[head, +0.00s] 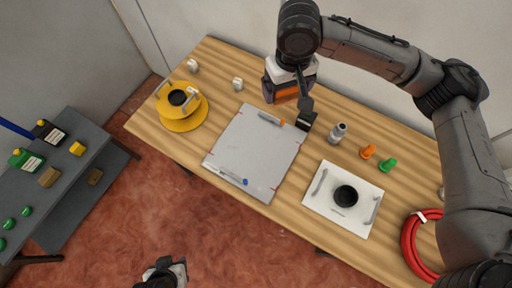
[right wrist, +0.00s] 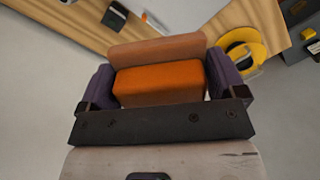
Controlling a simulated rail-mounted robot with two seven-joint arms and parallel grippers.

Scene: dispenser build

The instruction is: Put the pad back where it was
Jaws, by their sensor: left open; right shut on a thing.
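An orange pad (right wrist: 160,82) with a paler brownish layer (right wrist: 155,48) along its far side is gripped between the purple fingers of my right gripper (right wrist: 160,88). In the head view the orange pad (head: 287,93) shows under my right gripper (head: 290,84), raised near the back edge of the table, behind the white board (head: 255,150). A small dark block (head: 306,121) is by the board's back right corner; it also shows in the right wrist view (right wrist: 115,15). My left gripper (head: 168,272) is open and empty, low over the floor in front of the table.
On the wooden table (head: 215,62) are a yellow spool (head: 181,122), a white plate with handles (head: 328,208), a grey bottle (head: 337,133), orange (head: 368,152) and green (head: 388,164) pieces and a red coil (head: 409,245). A grey shelf (head: 75,205) holding bottles stands left.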

